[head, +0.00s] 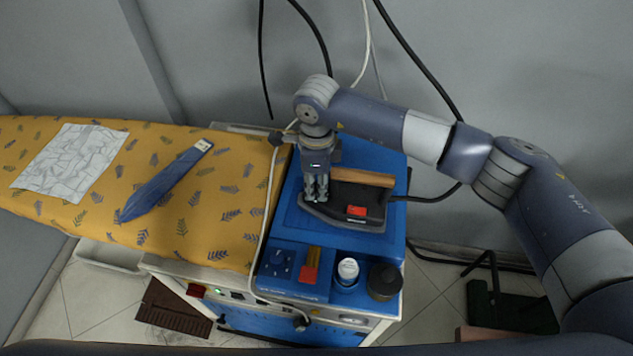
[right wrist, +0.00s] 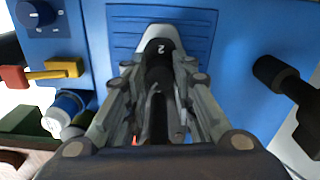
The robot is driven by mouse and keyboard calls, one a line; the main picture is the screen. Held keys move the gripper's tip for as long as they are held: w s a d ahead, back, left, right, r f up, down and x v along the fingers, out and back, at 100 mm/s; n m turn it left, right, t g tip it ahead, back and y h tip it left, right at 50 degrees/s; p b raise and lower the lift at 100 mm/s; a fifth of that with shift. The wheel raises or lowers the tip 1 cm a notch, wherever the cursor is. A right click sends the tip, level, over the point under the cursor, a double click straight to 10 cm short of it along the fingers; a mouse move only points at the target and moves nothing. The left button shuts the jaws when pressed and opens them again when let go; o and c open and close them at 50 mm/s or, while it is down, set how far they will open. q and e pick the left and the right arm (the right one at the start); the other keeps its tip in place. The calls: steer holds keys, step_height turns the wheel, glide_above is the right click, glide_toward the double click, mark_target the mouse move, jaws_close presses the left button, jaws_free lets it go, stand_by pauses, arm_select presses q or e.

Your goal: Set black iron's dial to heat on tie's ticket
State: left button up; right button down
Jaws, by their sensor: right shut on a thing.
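The black iron (head: 335,213) with a wooden handle (head: 362,178) and a red patch sits on the blue station top. My right gripper (head: 316,196) points down at its left end. In the right wrist view my right gripper (right wrist: 160,72) is shut on a dark round part of the iron, seemingly its dial (right wrist: 160,48), which bears a white "2". The fingers hide much of the dial, and I cannot make out a pointer mark. The blue tie (head: 160,187) lies on the board with a small white ticket (head: 203,145) at its upper end; its writing is too small to read. My left gripper is out of view.
The yellow patterned ironing board (head: 225,205) holds a creased white cloth (head: 70,160). Cables hang behind.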

mark_target(317, 187)
steer(key=shift+w+f+m+b, duration=0.1)
steer(key=shift+f+m+b, duration=0.1)
steer(key=shift+m+b, duration=0.75)
steer(key=shift+r+m+b, duration=0.2)
steer(key=shift+m+b, duration=0.35)
steer(key=shift+b, duration=0.05)
steer(key=c, duration=1.3)
jaws_free()
steer(key=shift+r, duration=0.1)
step_height(317, 187, up, 12)
steer(key=shift+f, duration=0.1)
